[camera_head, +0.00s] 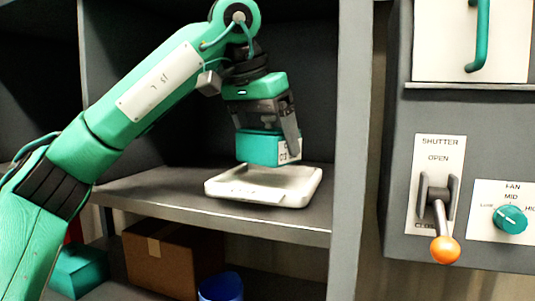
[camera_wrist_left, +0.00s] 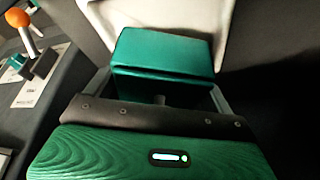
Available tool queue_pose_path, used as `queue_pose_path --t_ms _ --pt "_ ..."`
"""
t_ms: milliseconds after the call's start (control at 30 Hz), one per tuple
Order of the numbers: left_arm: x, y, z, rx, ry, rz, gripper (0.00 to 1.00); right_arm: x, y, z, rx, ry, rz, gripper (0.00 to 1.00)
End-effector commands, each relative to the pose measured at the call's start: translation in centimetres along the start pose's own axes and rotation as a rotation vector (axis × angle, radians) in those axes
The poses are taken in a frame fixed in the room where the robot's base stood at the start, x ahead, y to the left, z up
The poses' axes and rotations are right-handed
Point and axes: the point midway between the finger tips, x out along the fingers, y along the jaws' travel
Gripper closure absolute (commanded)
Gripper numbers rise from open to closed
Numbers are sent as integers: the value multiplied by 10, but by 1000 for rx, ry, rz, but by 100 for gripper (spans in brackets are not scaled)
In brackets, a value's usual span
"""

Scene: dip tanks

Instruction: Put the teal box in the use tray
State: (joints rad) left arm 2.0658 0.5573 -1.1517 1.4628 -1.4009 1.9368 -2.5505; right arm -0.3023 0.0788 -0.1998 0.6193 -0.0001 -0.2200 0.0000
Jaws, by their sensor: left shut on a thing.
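The teal box (camera_head: 258,148) has a white label on its right side. My left gripper (camera_head: 268,132) is shut on it and holds it over the white tray (camera_head: 305,193) on the shelf. A small gap seems to show between the box and the tray. In the left wrist view the teal box (camera_wrist_left: 165,52) sits between the fingers, with part of the pale tray (camera_wrist_left: 228,10) beyond it. Writing on the tray's front rim is too small to read. My right gripper is not in view.
The tray rests on a grey shelf (camera_head: 160,198) between upright walls. Below are a cardboard box (camera_head: 155,262), a blue container (camera_head: 221,287) and another teal box (camera_head: 80,270). At right, a panel carries an orange-knobbed shutter lever (camera_head: 445,249) and a fan dial (camera_head: 510,218).

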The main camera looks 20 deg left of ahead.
Motion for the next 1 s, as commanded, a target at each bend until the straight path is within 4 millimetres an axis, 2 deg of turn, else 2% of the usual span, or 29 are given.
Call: queue_pose_path --t_ms 167,333,433,900,933,1000 --pt "7 0 4 -1 0 0 38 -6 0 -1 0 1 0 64" --pt "28 -1 12 0 -3 -1 38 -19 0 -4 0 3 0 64" --pt "31 -2 11 -3 0 0 38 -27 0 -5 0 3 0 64" --pt "41 -2 14 -1 1 1 38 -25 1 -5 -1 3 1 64" --pt "41 -2 14 -1 0 1 12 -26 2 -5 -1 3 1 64" --pt "40 -2 13 -2 0 1 0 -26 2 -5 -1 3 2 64"
